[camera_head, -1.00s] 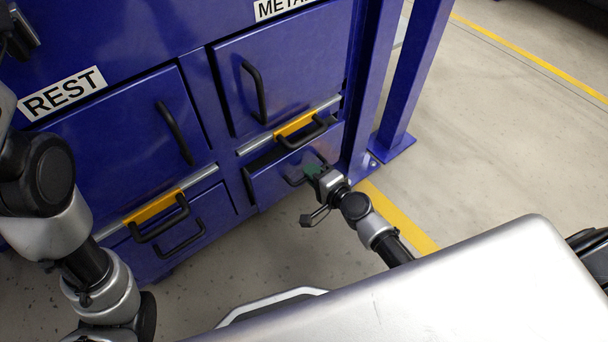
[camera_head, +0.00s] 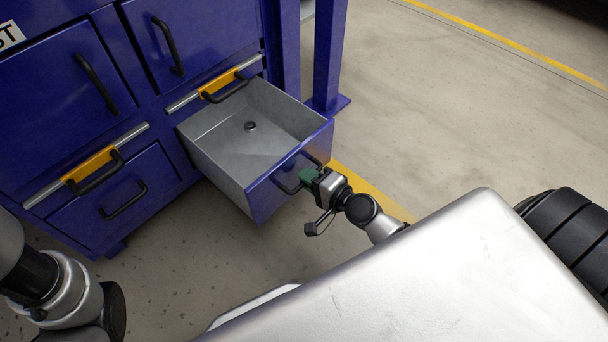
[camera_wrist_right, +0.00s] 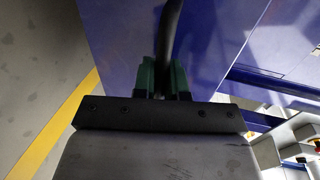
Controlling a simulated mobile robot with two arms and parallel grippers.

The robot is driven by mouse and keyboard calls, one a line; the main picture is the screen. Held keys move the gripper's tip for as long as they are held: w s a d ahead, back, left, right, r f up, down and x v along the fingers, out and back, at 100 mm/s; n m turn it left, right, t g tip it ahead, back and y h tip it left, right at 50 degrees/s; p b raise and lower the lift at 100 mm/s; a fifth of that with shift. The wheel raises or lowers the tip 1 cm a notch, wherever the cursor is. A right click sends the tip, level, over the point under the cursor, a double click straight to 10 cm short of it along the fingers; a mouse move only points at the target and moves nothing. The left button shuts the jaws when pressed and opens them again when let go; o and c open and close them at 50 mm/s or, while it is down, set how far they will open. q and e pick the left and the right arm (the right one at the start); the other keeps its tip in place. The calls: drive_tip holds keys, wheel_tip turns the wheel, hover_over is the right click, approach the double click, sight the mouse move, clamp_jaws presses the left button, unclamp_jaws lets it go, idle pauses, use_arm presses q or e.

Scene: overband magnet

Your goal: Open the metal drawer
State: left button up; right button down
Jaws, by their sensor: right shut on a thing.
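The metal drawer (camera_head: 205,150) is pulled far out of the blue cabinet at its lower right. Its inside is bare grey metal, with one small dark round piece (camera_head: 250,126) lying on the floor of it. My right gripper (camera_head: 308,176) is at the blue drawer front, shut on the black drawer handle (camera_head: 284,186). In the right wrist view the green fingers (camera_wrist_right: 161,78) stand on both sides of the dark handle bar (camera_wrist_right: 171,32). My left gripper is out of view; only part of my left arm shows at the lower left.
A closed drawer (camera_head: 135,195) with a black handle is to the left. Yellow-and-black latch handles (camera_head: 92,168) sit above the drawers, and closed doors (camera_head: 60,95) above those. A blue post (camera_head: 328,55) stands right of the open drawer. The floor at the right is clear.

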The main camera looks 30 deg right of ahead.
drive_tip(key=shift+v, duration=0.8)
drive_tip(key=shift+d+f, duration=0.1)
drive_tip(key=shift+f, duration=0.05)
drive_tip(key=c, duration=1.2)
unclamp_jaws()
drive_tip(key=b+v, duration=0.3)
drive_tip(key=v, duration=0.7)
drive_tip(key=shift+s+d, duration=0.1)
drive_tip(key=shift+s, duration=0.3)
